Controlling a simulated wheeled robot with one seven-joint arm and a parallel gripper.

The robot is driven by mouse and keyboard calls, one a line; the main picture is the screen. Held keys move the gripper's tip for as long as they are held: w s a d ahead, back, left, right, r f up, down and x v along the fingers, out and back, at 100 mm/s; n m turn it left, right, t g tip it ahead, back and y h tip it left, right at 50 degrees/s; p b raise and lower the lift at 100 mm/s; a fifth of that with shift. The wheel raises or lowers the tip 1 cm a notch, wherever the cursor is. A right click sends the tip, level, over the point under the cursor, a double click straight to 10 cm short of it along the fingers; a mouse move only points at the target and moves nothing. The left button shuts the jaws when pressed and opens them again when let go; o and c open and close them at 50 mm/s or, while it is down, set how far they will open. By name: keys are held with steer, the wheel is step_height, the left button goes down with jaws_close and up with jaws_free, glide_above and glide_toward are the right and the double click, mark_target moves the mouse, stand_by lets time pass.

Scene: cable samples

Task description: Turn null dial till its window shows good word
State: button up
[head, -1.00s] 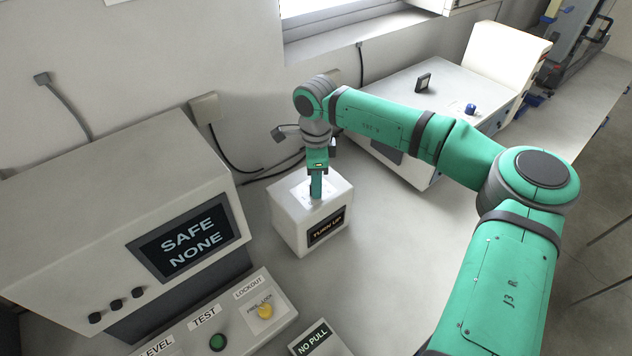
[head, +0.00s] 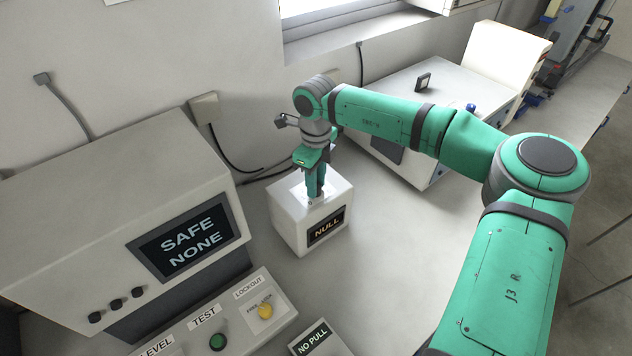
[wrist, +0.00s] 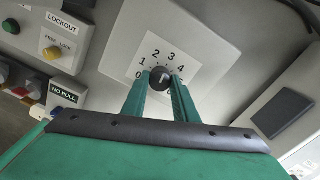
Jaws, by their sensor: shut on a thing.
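The null box (head: 285,226) is a white box on the bench. Its front window (head: 326,227) reads "NULL" in orange. My gripper (head: 315,193) points down over the box top. In the wrist view its two green fingers (wrist: 160,84) are shut on the dial, one on each side.
A large white console (head: 110,200) at left has a screen (head: 187,240) reading "SAFE NONE". In front are a green TEST button (head: 217,342), a yellow LOCKOUT knob (head: 265,311) and a "NO PULL" label (head: 311,338). A white cabinet (head: 400,105) stands behind right. The bench right of the box is clear.

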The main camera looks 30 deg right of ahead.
steer(key=shift+m, duration=0.6)
steer(key=o, duration=1.1)
steer(key=shift+c, duration=0.2)
step_height(320, 180, up, 11)
steer(key=shift+a+f, duration=0.1)
